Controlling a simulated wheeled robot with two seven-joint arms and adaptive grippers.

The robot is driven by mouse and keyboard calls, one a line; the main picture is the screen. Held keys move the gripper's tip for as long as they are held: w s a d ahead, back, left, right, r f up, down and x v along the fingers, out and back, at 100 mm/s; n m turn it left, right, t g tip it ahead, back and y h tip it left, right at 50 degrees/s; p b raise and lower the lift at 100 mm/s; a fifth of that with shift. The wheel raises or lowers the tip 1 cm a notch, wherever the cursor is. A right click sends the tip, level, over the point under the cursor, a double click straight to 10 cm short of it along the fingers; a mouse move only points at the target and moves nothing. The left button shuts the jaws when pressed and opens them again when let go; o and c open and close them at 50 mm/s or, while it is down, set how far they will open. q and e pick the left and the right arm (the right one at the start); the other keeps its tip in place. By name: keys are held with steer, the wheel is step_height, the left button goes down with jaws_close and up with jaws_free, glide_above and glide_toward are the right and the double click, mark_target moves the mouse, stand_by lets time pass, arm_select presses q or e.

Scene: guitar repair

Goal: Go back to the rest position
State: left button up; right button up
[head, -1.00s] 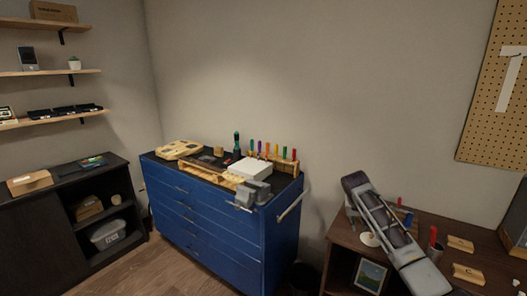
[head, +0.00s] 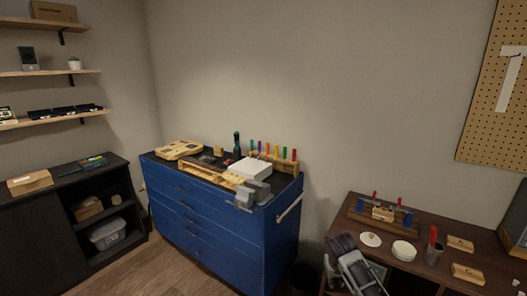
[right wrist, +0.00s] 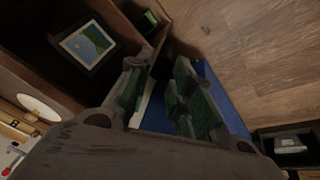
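My right gripper (head: 342,272) is low at the bottom of the head view, in front of the brown desk's left end. In the right wrist view my right gripper (right wrist: 160,85) shows two dark fingers with green pads, apart, with nothing seen between them. It is open and empty. My left gripper is not in view.
The brown desk (head: 440,228) at right bears wooden blocks, white discs and a red-handled tool in a cup. A framed picture (right wrist: 88,46) sits in its shelf, close to my gripper. The blue tool cabinet (head: 215,222) stands left. Wooden floor (head: 155,272) is free in front.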

steer(key=s+a+f+n+y, duration=0.1)
steer(key=s+a+f, duration=0.1)
steer(key=s, duration=0.5)
steer(key=s+a+f, duration=0.2)
steer(key=s, duration=0.5)
steer(key=s+r+n+y, duration=0.1)
steer(key=s+r, duration=0.3)
steer(key=s, duration=1.2)
step_height(320, 180, down, 33)
steer(key=s+d+g, duration=0.1)
steer(key=s, duration=0.2)
steer(key=s+d+f, duration=0.2)
steer(key=s+f, duration=0.7)
steer(key=s, duration=0.1)
steer(key=s+d+f+g, duration=0.1)
steer(key=s+d+f, duration=0.2)
steer(key=s+f, duration=0.7)
steer(key=shift+s+d+f+n, duration=0.2)
steer(key=shift+s+f+n, duration=0.1)
steer(key=shift+s, duration=0.35)
steer(key=shift+s+d, duration=0.1)
steer(key=shift+s, duration=0.05)
